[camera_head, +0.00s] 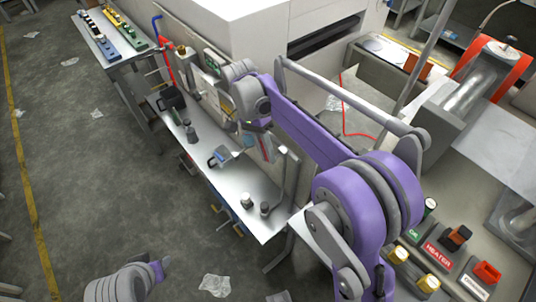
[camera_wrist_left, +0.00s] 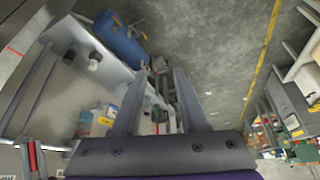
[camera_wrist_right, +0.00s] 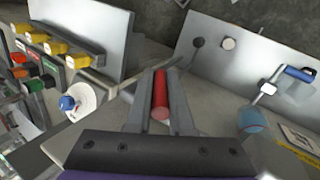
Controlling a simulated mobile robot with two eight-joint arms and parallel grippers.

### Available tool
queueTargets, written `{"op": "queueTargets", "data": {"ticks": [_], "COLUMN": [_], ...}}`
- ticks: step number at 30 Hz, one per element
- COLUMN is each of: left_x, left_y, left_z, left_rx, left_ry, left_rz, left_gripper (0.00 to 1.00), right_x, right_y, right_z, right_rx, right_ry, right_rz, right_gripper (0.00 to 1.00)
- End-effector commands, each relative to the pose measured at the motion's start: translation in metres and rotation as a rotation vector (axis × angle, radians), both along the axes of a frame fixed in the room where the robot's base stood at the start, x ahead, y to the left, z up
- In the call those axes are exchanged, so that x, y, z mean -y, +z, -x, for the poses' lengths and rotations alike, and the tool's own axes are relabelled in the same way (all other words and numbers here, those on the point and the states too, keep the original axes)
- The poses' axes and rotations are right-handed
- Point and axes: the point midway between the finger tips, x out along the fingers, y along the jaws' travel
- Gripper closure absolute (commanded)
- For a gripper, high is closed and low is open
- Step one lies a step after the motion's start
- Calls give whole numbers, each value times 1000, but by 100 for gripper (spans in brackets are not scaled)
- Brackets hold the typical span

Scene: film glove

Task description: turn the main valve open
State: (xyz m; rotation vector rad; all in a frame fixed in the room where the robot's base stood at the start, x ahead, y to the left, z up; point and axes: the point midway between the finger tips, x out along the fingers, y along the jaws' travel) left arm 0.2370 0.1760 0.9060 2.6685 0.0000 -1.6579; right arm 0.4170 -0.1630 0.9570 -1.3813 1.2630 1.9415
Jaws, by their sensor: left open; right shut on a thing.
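My right gripper (camera_wrist_right: 160,98) has its fingers on either side of a red rounded bar (camera_wrist_right: 160,92) and is shut on it. The bar looks like a handle, but the valve body is not clear, so I cannot tell how far it is turned. In the head view my purple right arm reaches to the wall side of the bench, and its fingers are hard to make out. My left gripper (camera_wrist_left: 160,88) is open and empty, its fingers apart above the floor side of the bench. In the head view only part of the left arm shows, at the bottom left.
A control panel with a HEATER label (camera_head: 438,253) is at the lower right. Grey floor at left is mostly open, with crumpled paper.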

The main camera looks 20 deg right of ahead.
Motion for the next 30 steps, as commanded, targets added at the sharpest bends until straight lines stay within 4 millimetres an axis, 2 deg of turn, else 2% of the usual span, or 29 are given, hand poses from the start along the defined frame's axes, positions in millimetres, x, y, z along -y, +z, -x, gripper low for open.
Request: {"op": "queueTargets", "data": {"ticks": [12, 26, 30], "left_x": [0, 0, -2], "left_y": [-8, -9, -7], "left_z": [2, 2, -4], "left_rx": [-4, -4, 15], "left_ry": [0, 0, 2], "left_rz": [0, 0, -9], "left_gripper": [57, 57, 81], "right_x": [-2, -2, -2], "right_y": [-3, -2, -2], "right_z": [-4, -4, -4], "right_rx": [-155, -166, -166], "right_ry": [0, 1, 1], "right_rz": [55, 59, 59], "right_gripper": [100, 100, 100]}}
